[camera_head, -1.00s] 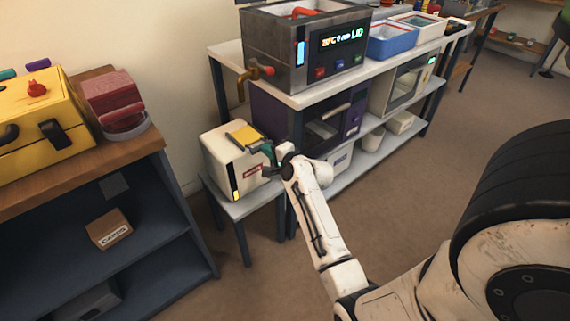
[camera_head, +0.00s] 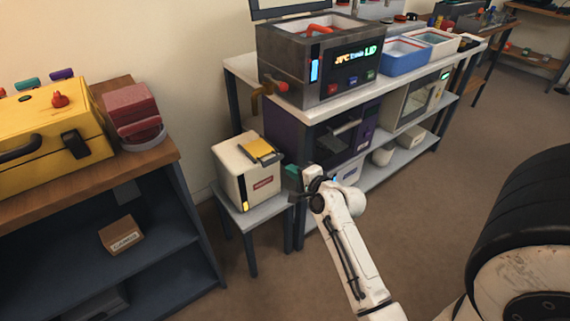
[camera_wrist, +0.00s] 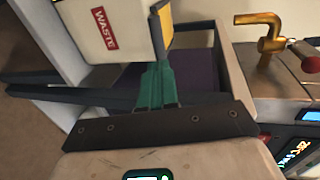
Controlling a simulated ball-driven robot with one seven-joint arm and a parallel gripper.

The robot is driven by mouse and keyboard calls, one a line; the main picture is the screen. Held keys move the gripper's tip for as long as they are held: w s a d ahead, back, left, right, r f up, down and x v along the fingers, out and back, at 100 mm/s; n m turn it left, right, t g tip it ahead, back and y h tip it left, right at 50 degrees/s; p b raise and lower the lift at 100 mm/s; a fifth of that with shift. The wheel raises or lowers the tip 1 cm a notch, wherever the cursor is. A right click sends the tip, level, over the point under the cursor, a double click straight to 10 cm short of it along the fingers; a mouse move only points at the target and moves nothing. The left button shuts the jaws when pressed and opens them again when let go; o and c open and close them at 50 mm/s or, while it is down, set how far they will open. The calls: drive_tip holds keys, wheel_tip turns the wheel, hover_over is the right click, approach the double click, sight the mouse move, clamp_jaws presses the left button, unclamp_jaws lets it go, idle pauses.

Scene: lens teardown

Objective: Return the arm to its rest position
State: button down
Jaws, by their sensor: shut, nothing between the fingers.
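My gripper (camera_head: 292,181) is at the end of my white arm (camera_head: 347,245), beside the right side of a white waste box (camera_head: 247,180) with a yellow lid flap. In the wrist view, the green fingers of my gripper (camera_wrist: 156,72) are together with nothing between them. Their tips are close to the box, whose red WASTE label (camera_wrist: 104,28) shows in that view. Whether the tips touch the box I cannot tell.
The box stands on a small grey table (camera_head: 255,217). Right of it, a shelf unit (camera_head: 233,66) holds a metal machine (camera_head: 300,75) and blue bin (camera_head: 405,57). A dark shelf (camera_head: 150,240) with a yellow case (camera_head: 45,135) is at left. Open floor (camera_head: 430,210) lies at right.

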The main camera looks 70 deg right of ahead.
drive_tip(key=shift+v, duration=1.85)
